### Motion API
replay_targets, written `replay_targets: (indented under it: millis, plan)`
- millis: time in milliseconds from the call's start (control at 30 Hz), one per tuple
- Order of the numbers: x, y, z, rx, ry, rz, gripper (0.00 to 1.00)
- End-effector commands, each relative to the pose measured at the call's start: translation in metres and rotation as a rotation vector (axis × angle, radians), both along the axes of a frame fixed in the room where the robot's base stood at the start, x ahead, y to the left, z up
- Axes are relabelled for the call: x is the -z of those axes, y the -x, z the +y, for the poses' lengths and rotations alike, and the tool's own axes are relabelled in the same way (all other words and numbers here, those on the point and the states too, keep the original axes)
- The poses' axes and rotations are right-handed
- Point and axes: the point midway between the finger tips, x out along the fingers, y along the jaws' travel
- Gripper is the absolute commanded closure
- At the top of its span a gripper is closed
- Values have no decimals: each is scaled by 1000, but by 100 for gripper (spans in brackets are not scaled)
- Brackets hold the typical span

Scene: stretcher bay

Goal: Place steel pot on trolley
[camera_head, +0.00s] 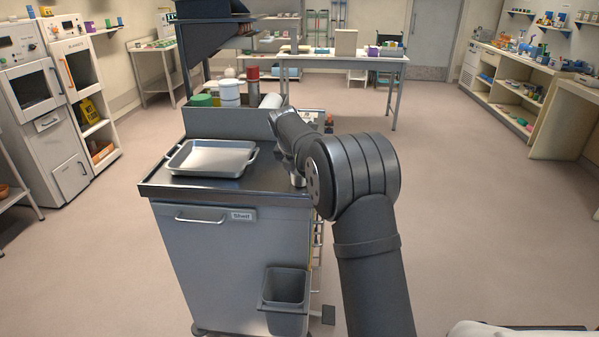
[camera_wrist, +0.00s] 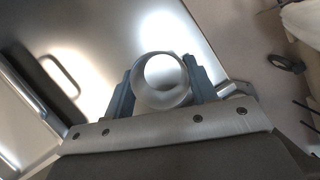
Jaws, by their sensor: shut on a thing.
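The steel pot (camera_wrist: 162,98) shows in the wrist view as a round, open-topped metal ring. My gripper (camera_wrist: 161,84) is shut on it, with one blue-grey finger on each side. In the head view a small silvery part of the pot (camera_head: 297,180) shows under my arm, at the right side of the trolley (camera_head: 250,189) top. My arm hides most of the gripper and pot there. I cannot tell whether the pot's base touches the trolley top.
A steel tray (camera_head: 212,158) with side handles sits on the trolley top, left of my gripper; its handle shows in the wrist view (camera_wrist: 58,76). White, green and red-topped containers (camera_head: 229,93) stand at the trolley's back. A grey bin (camera_head: 285,287) hangs on its front.

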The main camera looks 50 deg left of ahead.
Motion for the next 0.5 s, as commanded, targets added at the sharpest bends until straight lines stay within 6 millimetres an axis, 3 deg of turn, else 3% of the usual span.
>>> replay_targets:
  millis: [200, 233, 333, 500]
  plan:
    - [3, 0, 0, 0, 0, 0, 71]
    - [3, 0, 0, 0, 0, 0, 46]
    - [3, 0, 0, 0, 0, 0, 26]
    - [3, 0, 0, 0, 0, 0, 26]
